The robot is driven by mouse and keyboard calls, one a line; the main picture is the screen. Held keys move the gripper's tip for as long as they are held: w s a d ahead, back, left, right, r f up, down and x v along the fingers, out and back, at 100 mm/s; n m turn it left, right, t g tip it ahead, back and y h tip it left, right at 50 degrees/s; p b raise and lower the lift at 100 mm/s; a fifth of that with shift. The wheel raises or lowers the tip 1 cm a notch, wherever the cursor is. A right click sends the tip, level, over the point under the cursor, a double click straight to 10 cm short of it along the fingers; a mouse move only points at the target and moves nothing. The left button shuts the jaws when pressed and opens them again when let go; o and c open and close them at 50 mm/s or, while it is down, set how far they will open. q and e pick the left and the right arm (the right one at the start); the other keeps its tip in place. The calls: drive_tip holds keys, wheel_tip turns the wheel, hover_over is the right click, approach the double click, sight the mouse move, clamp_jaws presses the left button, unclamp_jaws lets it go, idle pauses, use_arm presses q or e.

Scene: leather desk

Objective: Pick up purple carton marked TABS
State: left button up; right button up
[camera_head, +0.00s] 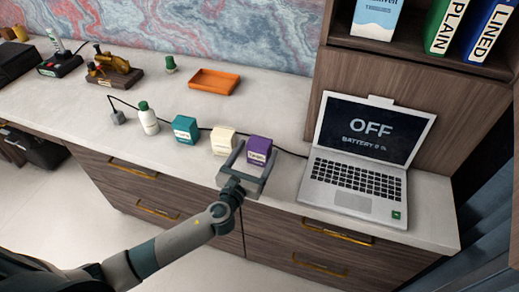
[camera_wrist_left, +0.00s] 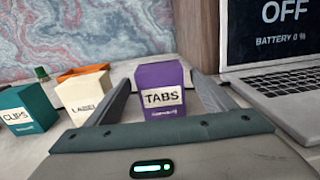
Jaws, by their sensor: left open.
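The purple carton (camera_head: 260,149) marked TABS stands upright near the front of the counter, left of the laptop. In the left wrist view the carton (camera_wrist_left: 160,92) shows its TABS label facing me. My left gripper (camera_head: 249,162) is open at the carton. In the left wrist view its two fingers (camera_wrist_left: 162,95) reach forward on either side of the carton, with a gap visible on the right. I cannot tell whether a finger touches it. My right gripper does not show.
A cream LABEL box (camera_head: 223,141) stands just left of the carton, then a teal CLIPS box (camera_head: 186,130) and a white bottle (camera_head: 148,118). The open laptop (camera_head: 352,188) is on the right. An orange tray (camera_head: 214,81) lies behind. A cable runs behind the boxes.

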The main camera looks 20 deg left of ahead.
use_arm(q)
drive_tip(key=shift+w, duration=0.5)
drive_tip(key=c, duration=1.2)
drive_tip(key=shift+r, duration=0.1)
